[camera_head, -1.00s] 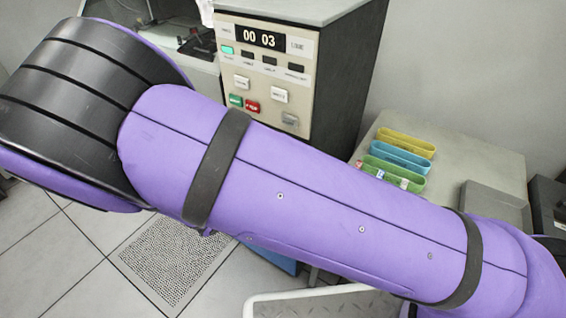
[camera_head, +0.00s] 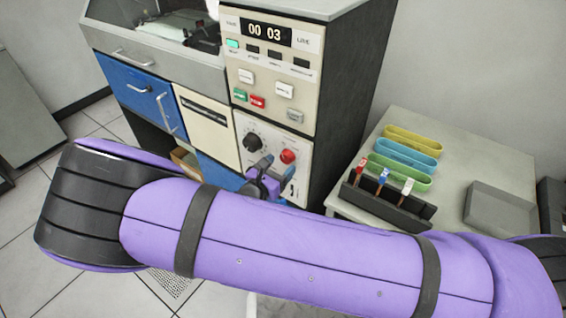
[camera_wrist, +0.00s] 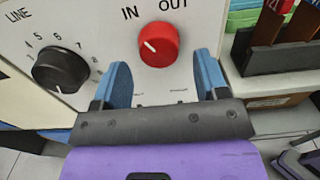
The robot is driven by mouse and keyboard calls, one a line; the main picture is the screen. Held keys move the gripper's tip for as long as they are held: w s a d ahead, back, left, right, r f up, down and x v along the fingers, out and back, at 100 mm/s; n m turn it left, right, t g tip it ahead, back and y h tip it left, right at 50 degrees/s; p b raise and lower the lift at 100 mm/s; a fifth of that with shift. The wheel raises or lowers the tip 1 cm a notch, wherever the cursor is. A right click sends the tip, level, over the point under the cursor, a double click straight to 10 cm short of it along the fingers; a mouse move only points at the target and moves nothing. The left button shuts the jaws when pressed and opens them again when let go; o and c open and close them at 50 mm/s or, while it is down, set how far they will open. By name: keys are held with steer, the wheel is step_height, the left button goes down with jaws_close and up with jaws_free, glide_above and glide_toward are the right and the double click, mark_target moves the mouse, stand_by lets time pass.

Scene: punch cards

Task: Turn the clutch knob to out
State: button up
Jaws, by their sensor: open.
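The red clutch knob (camera_head: 288,156) is on the lower white panel of the machine. In the wrist view the red knob (camera_wrist: 158,45) sits below the printed words IN and OUT. Its white pointer mark is tilted up and left, toward IN. My gripper (camera_wrist: 162,62) is open, with one blue finger to the left of the knob and one to the right. The fingertips are slightly below the knob's middle in the picture, and no contact shows. In the head view my gripper (camera_head: 277,169) is just in front of the panel, partly hidden behind my arm.
A black LINE knob (camera_wrist: 61,69) with a number scale is left of the red knob. Green and red buttons (camera_head: 257,101) are above. A black rack (camera_head: 385,207) with several cards and coloured trays (camera_head: 408,150) stand on the table at right.

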steer(key=shift+x, duration=1)
steer(key=c, duration=0.9)
steer(key=shift+o, duration=0.2)
steer(key=m, duration=0.5)
steer(key=shift+a+m, duration=0.1)
steer(key=shift+m, duration=0.3)
steer(key=m, duration=0.5)
steer(key=shift+w+a+r+m, duration=0.1)
steer(key=shift+m, duration=0.6)
